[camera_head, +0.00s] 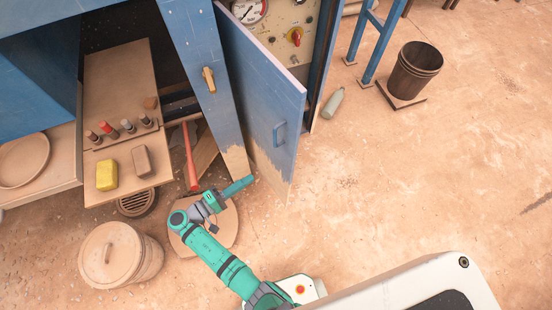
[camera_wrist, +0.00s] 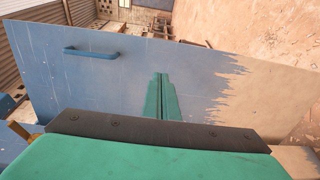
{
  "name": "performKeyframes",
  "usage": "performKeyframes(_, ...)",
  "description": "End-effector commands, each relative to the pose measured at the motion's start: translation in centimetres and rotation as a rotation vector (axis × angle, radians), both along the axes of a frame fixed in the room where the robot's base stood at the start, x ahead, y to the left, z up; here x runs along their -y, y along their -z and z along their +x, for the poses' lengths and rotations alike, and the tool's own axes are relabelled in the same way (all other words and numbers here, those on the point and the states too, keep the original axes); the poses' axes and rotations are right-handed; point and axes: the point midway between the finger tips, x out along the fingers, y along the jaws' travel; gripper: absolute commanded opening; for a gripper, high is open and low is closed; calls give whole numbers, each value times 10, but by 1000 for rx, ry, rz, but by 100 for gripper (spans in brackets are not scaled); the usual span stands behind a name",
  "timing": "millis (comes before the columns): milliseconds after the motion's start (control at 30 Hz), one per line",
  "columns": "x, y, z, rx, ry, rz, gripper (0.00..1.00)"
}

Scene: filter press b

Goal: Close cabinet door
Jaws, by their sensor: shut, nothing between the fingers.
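The cabinet door (camera_head: 262,95) is a blue panel with a bare, worn lower edge, standing open in the head view. Its blue bar handle (camera_head: 280,132) is near the free edge. In the wrist view the door (camera_wrist: 130,70) fills much of the picture, with the handle (camera_wrist: 92,54) at upper left. My green gripper (camera_head: 246,184) is shut and empty, beside the lower part of the door face. In the wrist view its closed fingers (camera_wrist: 162,97) point at the door; I cannot tell whether they touch it. The cabinet's panel (camera_head: 290,35) with gauge and red knob shows behind the door.
A workbench (camera_head: 130,182) with a yellow block (camera_head: 107,175) and several small items stands left. A lidded pot (camera_head: 118,254) is on the floor below. A green bottle (camera_head: 333,102) and a dark bucket (camera_head: 414,70) stand right of the door. Floor at right is mostly clear.

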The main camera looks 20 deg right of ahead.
Motion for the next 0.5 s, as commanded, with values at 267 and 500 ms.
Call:
performKeyframes(267,6,-12,6,26,27,-33,0)
performKeyframes(500,46,-12,17,25,27,-32,0)
